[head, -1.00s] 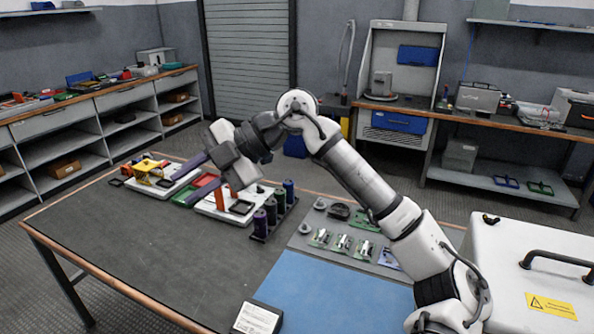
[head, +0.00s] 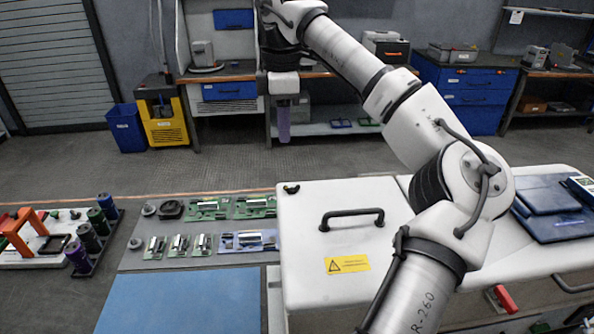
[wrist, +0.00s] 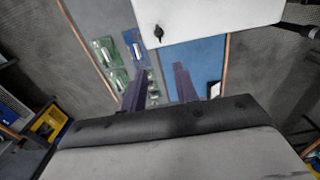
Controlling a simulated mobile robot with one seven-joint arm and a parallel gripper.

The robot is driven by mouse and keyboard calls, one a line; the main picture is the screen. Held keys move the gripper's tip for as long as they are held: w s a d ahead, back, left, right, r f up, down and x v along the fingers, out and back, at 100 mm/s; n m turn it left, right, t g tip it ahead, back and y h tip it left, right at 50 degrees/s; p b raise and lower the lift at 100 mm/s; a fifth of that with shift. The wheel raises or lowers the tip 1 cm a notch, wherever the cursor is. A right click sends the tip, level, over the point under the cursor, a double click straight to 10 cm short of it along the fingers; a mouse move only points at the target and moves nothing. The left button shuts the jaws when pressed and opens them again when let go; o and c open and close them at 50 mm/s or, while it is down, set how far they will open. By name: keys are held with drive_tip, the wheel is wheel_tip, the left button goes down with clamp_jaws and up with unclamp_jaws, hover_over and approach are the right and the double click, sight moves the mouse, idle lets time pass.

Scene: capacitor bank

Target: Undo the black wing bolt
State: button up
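The black wing bolt (head: 291,189) sits on the top of the white cabinet (head: 310,260), at its far left corner. It also shows in the wrist view as a small dark shape (wrist: 158,33) near the lid's edge. My gripper (head: 283,138) hangs above and beyond that corner in the head view, apart from the bolt. In the wrist view my gripper's two purple fingers (wrist: 160,74) stand apart with nothing between them.
A black handle (head: 352,213) stands up from the cabinet top, right of the bolt, above a yellow warning label (head: 347,264). Left of the cabinet, a grey mat holds several circuit boards (head: 207,208) beside a blue mat (head: 150,303). Dark blue trays (head: 545,195) lie at the right.

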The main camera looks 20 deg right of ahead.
sight(292, 189)
wheel_tip(292, 189, down, 14)
drive_tip(key=p, duration=0.3)
drive_tip(key=shift+r+p, duration=0.15)
drive_tip(key=shift+p, duration=0.2)
clamp_jaws()
